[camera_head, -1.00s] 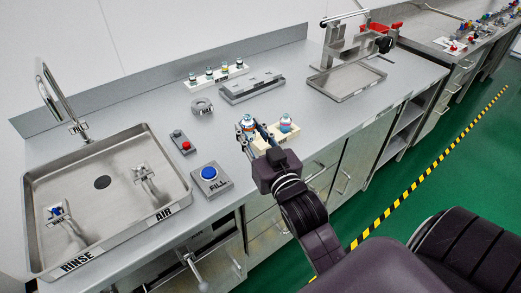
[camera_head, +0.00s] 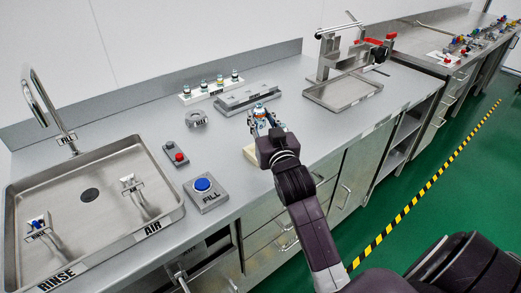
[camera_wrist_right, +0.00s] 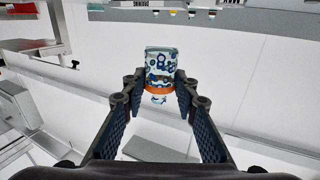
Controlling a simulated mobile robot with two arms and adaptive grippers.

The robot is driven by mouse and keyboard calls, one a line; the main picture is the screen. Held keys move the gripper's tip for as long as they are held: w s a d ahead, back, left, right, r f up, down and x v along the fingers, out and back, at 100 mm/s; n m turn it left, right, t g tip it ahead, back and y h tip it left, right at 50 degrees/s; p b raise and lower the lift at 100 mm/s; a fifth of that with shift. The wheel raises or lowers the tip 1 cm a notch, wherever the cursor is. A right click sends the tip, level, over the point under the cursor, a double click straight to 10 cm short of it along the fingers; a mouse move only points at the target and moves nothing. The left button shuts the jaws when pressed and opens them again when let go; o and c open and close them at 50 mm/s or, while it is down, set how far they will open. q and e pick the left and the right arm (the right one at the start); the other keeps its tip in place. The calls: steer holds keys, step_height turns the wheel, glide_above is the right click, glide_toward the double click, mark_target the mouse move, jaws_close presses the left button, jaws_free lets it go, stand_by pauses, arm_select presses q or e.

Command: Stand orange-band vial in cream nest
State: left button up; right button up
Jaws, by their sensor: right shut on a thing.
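The orange-band vial (camera_wrist_right: 162,68) has a blue-and-white patterned body and an orange band near its lower end in the right wrist view. My right gripper (camera_head: 262,120) is shut on it, with the two fingers on either side near the band. In the head view the vial (camera_head: 259,110) shows above the fingers, over the bench's front part. A cream block (camera_head: 249,153), seemingly the cream nest, shows just left of and below my right gripper. Most of it is hidden behind the gripper. I cannot tell whether the vial touches it. My left gripper is not in view.
A white rack (camera_head: 213,92) with several vials stands at the back. A grey block (camera_head: 248,97) and a metal ring (camera_head: 196,118) are near it. The blue FILL button (camera_head: 203,184), red button (camera_head: 179,157) and sink (camera_head: 91,222) lie left. A metal stand (camera_head: 343,92) is right.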

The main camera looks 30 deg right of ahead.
step_height(320, 180, down, 11)
steer(key=shift+r+b, duration=0.15)
steer(key=shift+b, duration=0.25)
steer(key=shift+f, duration=0.2)
steer(key=o, duration=1.1)
steer(key=shift+o, duration=0.2)
steer(key=shift+r, duration=0.2)
